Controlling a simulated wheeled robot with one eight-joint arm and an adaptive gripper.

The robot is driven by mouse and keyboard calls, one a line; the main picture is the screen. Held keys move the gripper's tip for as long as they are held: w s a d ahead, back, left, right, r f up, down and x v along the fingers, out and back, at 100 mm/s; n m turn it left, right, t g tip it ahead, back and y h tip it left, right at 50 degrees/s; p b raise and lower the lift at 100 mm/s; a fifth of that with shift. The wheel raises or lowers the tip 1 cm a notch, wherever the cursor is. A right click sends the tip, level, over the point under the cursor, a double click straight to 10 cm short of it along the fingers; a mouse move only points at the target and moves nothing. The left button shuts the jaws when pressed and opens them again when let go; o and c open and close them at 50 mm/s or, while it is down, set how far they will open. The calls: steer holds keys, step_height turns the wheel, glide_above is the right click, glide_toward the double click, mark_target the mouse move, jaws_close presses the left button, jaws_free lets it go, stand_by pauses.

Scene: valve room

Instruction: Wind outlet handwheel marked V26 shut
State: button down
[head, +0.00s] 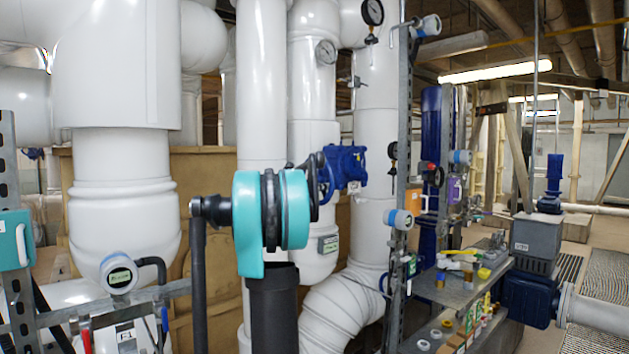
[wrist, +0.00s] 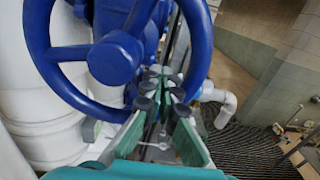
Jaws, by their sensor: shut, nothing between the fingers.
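A blue handwheel (wrist: 197,60) with a thick rim, spokes and a round hub fills the upper left of the wrist view. In the head view, the blue valve (head: 345,168) stands on the white pipes, its wheel seen nearly edge-on and partly hidden by my teal arm. No V26 marking is readable. My gripper (wrist: 165,76) is shut and empty, with dark pads and green fingers. Its tips overlap the wheel's opening, right of the hub and inside the lower-right rim. I cannot tell whether they touch it or how deep they reach. The head view hides my gripper.
Thick white pipes (head: 262,90) stand behind the valve. A grey metal post (head: 400,190) with gauges rises to its right. A shelf (head: 455,290) with small parts stands at the lower right. The wrist view shows dark floor grating (wrist: 240,150) below.

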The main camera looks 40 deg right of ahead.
steer(key=shift+f, duration=0.1)
steer(key=shift+w+f, duration=0.45)
steer(key=shift+f, duration=0.25)
steer(key=shift+w+a+f, duration=0.1)
steer(key=shift+w+f, duration=0.45)
steer(key=shift+w, duration=0.2)
steer(key=shift+w+a+f, duration=0.1)
steer(key=shift+w+f, duration=0.2)
steer(key=shift+w, duration=0.45)
